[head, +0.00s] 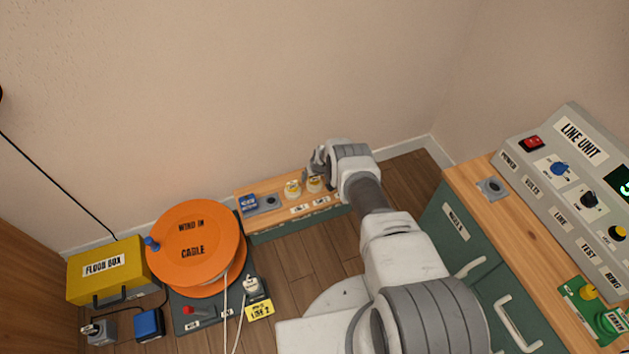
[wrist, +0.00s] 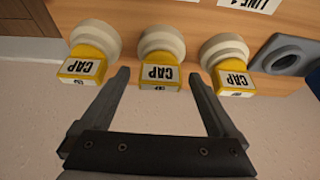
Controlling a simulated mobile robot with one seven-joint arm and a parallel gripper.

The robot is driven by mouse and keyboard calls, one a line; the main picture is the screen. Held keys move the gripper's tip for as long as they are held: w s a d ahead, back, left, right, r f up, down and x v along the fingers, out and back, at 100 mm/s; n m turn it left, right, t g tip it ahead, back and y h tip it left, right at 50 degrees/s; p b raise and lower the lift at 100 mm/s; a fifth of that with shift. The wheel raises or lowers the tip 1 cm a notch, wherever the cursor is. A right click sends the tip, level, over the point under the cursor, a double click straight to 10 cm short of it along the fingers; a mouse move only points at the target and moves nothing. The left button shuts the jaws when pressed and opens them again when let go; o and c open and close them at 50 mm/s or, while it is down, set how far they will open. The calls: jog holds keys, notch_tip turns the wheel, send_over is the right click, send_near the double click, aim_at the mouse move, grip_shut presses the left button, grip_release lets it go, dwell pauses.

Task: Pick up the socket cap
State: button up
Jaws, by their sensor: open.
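Three socket caps, each a yellow block labelled CAP with a round cream base, stand in a row on a wooden shelf top. The wrist view shows the left cap (wrist: 90,55), the middle cap (wrist: 160,60) and the right cap (wrist: 228,65). In the head view two caps show, one cap (head: 292,188) and another cap (head: 314,183); the third is hidden by my arm. My gripper (wrist: 159,76) is open and empty, its fingertips on either side of the middle cap's yellow block. I cannot tell whether they touch it. In the head view its fingers are mostly hidden.
A grey socket (wrist: 288,55) sits beside the right cap. Side caps leave narrow gaps beside my fingers. The wall is close behind the shelf (head: 330,207). An orange cable reel (head: 195,240) and yellow floor box (head: 105,275) stand left; a line unit bench (head: 470,180) stands right.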

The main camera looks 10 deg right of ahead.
grip_shut()
dwell(0.4)
jog(key=shift+r+p, duration=0.55)
jog(key=shift+r, duration=0.3)
notch_tip(320, 180, up, 3)
jog(key=shift+w+f+p, duration=0.1)
jog(key=shift+p, duration=0.75)
jog(key=s+d+r+p, duration=0.5)
jog(key=s+d+r, duration=0.1)
jog(key=d, duration=0.3)
jog(key=shift+s+d+r, duration=0.2)
jog(key=shift+s+d, duration=0.05)
jog(key=shift+s, duration=0.2)
